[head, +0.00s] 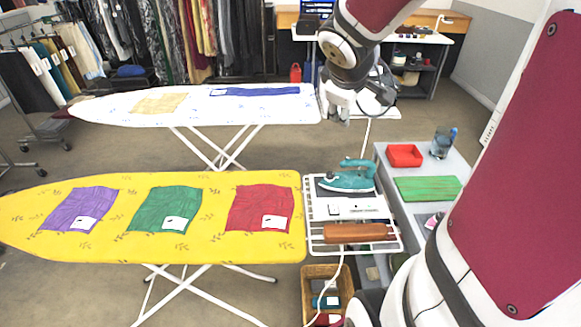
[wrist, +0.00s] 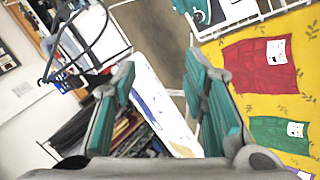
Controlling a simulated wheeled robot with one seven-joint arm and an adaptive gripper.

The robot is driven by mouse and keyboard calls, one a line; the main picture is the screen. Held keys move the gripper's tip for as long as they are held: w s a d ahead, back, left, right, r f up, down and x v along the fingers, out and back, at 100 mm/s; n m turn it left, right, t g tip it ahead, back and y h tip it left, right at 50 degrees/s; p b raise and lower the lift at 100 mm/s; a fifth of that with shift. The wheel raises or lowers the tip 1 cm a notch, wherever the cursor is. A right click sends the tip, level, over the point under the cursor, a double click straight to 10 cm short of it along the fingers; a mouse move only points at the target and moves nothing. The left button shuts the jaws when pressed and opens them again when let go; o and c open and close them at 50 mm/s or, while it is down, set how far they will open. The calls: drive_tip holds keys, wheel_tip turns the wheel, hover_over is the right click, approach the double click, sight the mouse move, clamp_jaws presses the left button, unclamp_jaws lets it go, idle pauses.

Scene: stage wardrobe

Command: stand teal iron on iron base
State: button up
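The teal iron (head: 347,180) rests sole-down, handle up, on a dark flat pad (head: 325,191) at the back of a white wire rack (head: 310,226), at the right end of the yellow ironing board. I cannot tell for sure whether this pad is the iron base. Part of the iron also shows at the top edge of the wrist view (wrist: 201,10). My gripper (head: 338,112) is in the air beyond and above the iron, well apart from it. In the wrist view its teal finger pads (wrist: 165,105) are wide apart with nothing between them.
The yellow board (head: 210,225) holds purple, green and red cloths. A white power strip (head: 345,208) and brown wooden block (head: 358,232) share the rack. A grey table (head: 425,167) at right bears a red tray (head: 404,155) and green board. A white ironing board (head: 200,105) stands behind.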

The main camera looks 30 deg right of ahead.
drive_tip(key=s+a+r+m+y, duration=0.1)
drive_tip(key=s+a+m+y, duration=0.1)
drive_tip(key=s+a, duration=0.5)
drive_tip(key=s+a+r+m+y, duration=0.2)
drive_tip(key=s+a, duration=0.6)
drive_tip(key=a, duration=0.8)
drive_tip(key=shift+s+a+r+m+y, duration=0.2)
drive_tip(key=shift+s+a+m+y, duration=0.15)
drive_tip(key=shift+y, duration=0.65)
drive_tip(key=shift+w, duration=0.1)
